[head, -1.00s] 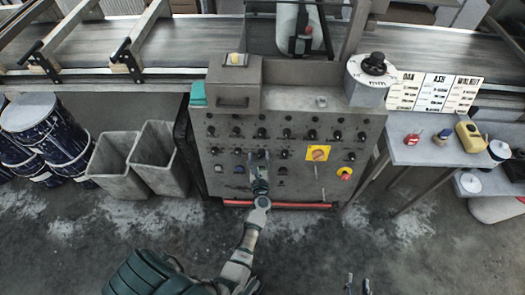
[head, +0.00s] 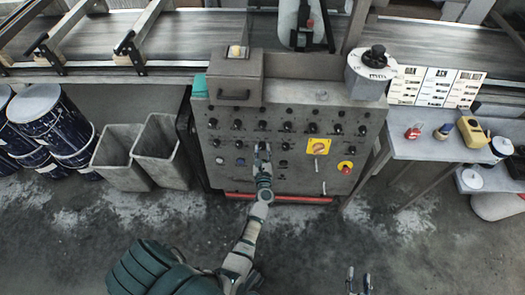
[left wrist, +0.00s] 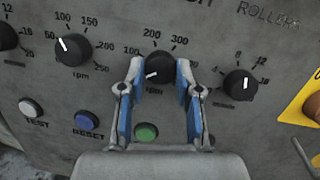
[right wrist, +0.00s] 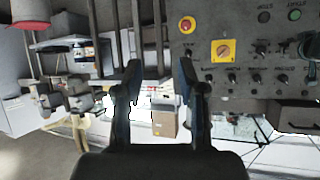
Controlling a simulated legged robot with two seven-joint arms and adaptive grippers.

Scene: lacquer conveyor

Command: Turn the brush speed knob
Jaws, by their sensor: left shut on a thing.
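A grey control panel (head: 225,178) carries rows of black knobs. My left gripper (head: 263,150) is at a knob in the lower middle of it. In the left wrist view, the left gripper (left wrist: 155,75) has its blue-padded fingers shut on both sides of a black knob (left wrist: 158,64) with an rpm scale. The knob's white pointer is aimed to the lower left. Its name is hidden, so I cannot read whether it says brush speed. My right gripper (head: 358,281) is low at the bottom of the head view. Its fingers (right wrist: 160,72) stand apart and empty.
Beside the held knob are another rpm knob (left wrist: 73,49), a knob under ROLLERS (left wrist: 241,84), and white, blue and green buttons (left wrist: 146,132) below. Yellow-backed switches (head: 318,146) sit to the right. A side table (head: 420,150) and grey bins (head: 160,155) flank the panel.

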